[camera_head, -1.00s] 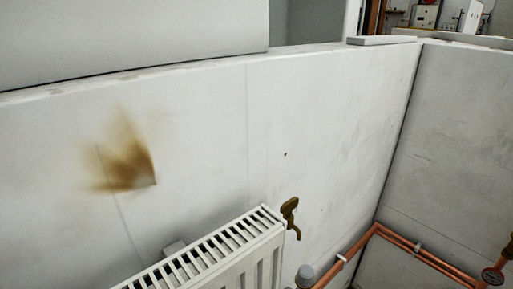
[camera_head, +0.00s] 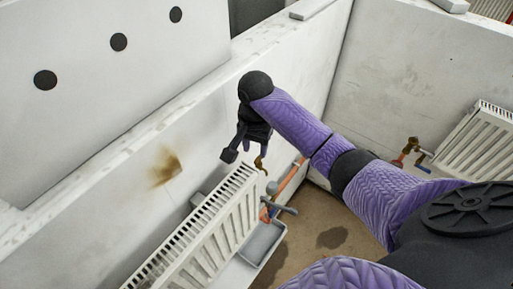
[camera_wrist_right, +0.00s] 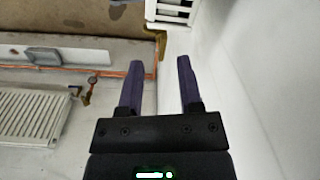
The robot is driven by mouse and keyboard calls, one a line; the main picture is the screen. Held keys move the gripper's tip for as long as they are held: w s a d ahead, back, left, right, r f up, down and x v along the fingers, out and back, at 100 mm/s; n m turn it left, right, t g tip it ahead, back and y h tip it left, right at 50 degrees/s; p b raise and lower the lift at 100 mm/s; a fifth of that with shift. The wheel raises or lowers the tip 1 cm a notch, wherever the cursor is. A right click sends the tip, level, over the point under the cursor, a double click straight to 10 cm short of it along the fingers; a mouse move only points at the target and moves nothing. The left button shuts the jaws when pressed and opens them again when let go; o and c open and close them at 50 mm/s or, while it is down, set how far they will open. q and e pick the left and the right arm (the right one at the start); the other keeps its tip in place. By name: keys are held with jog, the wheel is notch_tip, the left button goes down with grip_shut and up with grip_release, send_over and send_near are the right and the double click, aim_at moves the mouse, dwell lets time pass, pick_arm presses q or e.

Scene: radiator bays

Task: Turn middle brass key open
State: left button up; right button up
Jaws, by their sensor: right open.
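A brass key (camera_head: 261,160) sits by the top right end of the near white radiator (camera_head: 212,222), partly hidden by my right gripper. My right gripper (camera_head: 257,151) is at that radiator end, close to the key. In the right wrist view, the two purple fingers of the right gripper (camera_wrist_right: 159,63) are apart with nothing between them. The brass key (camera_wrist_right: 161,42) lies just beyond the fingertips there, in line with the gap. I cannot tell whether a finger touches it. My left gripper is not in view.
A grey tray (camera_head: 262,243) lies below the radiator, with copper pipe (camera_head: 290,176) beside it. Another radiator (camera_head: 484,140) with a brass fitting (camera_head: 411,146) stands at the right. A white wall (camera_head: 110,185) with a brown stain runs behind the near radiator.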

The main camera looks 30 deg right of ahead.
aim_at(259, 160)
jog(key=w+d+r+m, duration=0.2)
jog(key=m, duration=0.1)
jog(key=shift+d+r, duration=0.3)
notch_tip(259, 160, down, 9)
jog(key=shift+f+b, duration=0.1)
jog(key=shift+b, duration=0.5)
jog(key=shift+c, duration=0.3)
grip_shut()
